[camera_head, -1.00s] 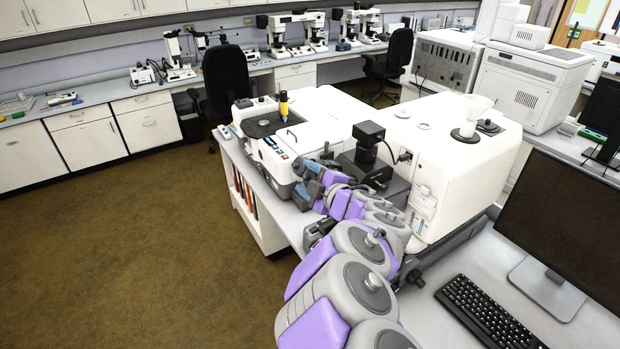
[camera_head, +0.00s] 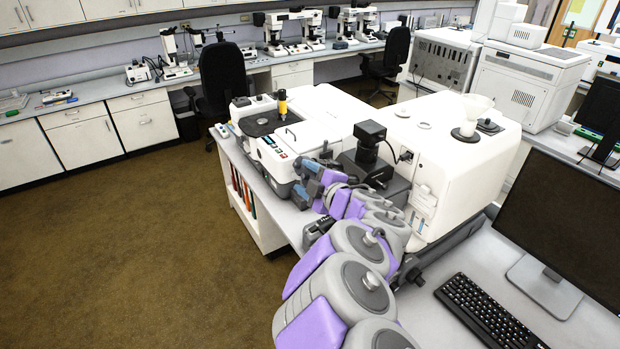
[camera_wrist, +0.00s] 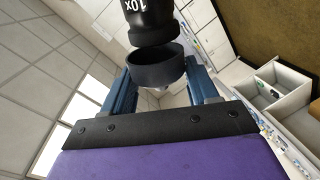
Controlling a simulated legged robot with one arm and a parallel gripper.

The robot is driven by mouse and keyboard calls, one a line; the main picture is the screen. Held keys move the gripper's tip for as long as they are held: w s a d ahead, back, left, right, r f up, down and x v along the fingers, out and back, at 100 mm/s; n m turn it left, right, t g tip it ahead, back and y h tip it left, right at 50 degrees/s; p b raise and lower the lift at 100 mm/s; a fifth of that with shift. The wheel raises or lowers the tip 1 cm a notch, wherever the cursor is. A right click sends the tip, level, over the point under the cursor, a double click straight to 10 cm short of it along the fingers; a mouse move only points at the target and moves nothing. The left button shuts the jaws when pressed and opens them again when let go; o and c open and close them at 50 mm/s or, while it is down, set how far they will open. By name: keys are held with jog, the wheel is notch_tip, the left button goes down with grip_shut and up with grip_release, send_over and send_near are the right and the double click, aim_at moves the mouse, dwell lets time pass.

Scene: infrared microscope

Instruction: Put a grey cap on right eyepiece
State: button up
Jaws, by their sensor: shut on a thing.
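In the wrist view, a dark grey round cap (camera_wrist: 157,70) sits between the two blue fingers of my gripper (camera_wrist: 160,78), which is shut on it. The cap's open side faces a black eyepiece (camera_wrist: 148,18) marked 10x at the top of the view. In the head view, my gripper (camera_head: 308,178) is beside the white microscope (camera_head: 310,135), and the cap and eyepieces cannot be made out there.
A large white instrument housing (camera_head: 455,150) stands right of my arm, with a black camera unit (camera_head: 370,140) beside it. A keyboard (camera_head: 487,308) and monitor (camera_head: 570,220) are on the desk at right. In the wrist view, a white open box (camera_wrist: 280,90) is at right. The brown floor at left is clear.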

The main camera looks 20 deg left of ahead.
jog(key=shift+a+f, duration=0.1)
jog(key=shift+a, duration=0.15)
jog(key=shift+w+d, duration=0.2)
jog(key=shift+d, duration=0.2)
jog(key=shift+w+a+f, duration=0.1)
jog(key=shift+a+f, duration=0.25)
jog(key=shift+a, duration=0.5)
jog(key=shift+d, duration=0.1)
jog(key=shift+d+r, duration=0.15)
jog(key=shift+d, duration=0.15)
jog(key=shift+w+d+f, duration=0.2)
dwell(0.5)
jog(key=shift+s+a+r, duration=0.2)
jog(key=shift+s+d+r, duration=0.1)
jog(key=shift+d, duration=0.05)
dwell(0.8)
jog(key=shift+w+d+f, duration=0.7)
jog(key=shift+w+d, duration=0.1)
jog(key=shift+w, duration=0.1)
dwell(0.9)
